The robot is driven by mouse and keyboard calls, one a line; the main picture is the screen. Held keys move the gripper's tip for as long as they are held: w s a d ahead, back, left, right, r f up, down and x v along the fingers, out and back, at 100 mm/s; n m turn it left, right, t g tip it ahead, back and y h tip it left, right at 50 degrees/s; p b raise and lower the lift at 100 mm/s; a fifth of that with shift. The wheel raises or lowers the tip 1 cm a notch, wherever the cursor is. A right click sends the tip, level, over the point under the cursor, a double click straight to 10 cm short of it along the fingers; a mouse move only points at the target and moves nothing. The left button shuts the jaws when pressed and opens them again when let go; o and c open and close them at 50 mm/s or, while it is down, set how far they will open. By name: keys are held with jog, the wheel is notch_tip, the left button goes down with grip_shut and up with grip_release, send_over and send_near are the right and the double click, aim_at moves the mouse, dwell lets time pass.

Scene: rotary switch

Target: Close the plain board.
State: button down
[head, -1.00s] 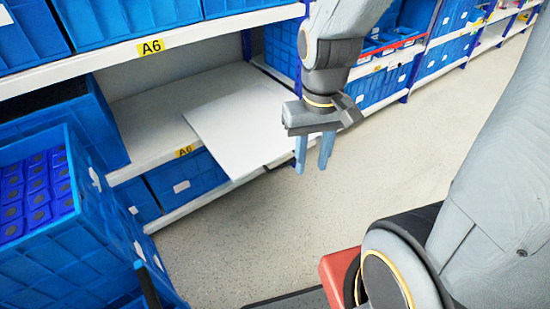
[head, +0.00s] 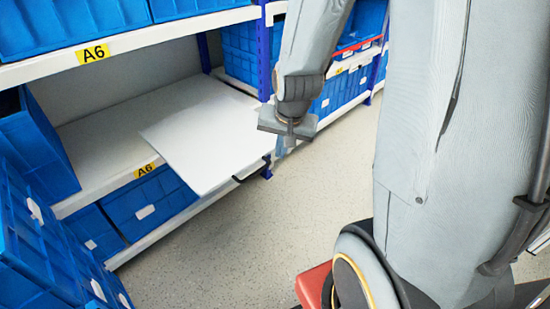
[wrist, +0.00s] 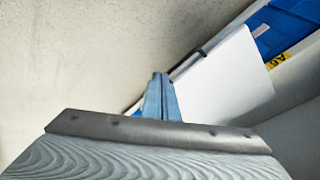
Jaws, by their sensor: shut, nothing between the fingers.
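The plain white board (head: 205,140) lies flat on the A6 shelf in the head view. Its front part sticks out past the shelf's front edge over the floor. It also shows in the wrist view (wrist: 228,85), to the right of the fingers. My gripper (head: 281,148) hangs by the board's right front side, fingers pointing down, shut and empty. In the wrist view the blue-grey fingers (wrist: 160,92) are together, with the board's edge close behind them. I cannot tell whether they touch the board.
Blue bins (head: 150,200) stand under the shelf (head: 90,140), and stacked crates (head: 40,235) stand at the left. A blue rack post (head: 265,60) rises behind my gripper. The speckled floor (head: 220,250) in front is clear.

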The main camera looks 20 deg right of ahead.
jog(key=w+d+f+m+t+b, duration=0.1)
jog(key=w+d+f+m+b, duration=0.1)
jog(key=w+f, duration=0.6)
jog(key=w+d+f+m+t+h+b, duration=0.1)
jog(key=w+d+f+m+b, duration=0.2)
jog(key=w, duration=0.7)
jog(key=d+f+b, duration=0.2)
jog(key=d+f, duration=0.1)
jog(key=f, duration=0.1)
jog(key=shift+w+f+t+h, duration=0.2)
jog(key=shift+f+t+h, duration=0.1)
jog(key=shift+f+t, duration=0.1)
jog(key=shift+w, duration=0.1)
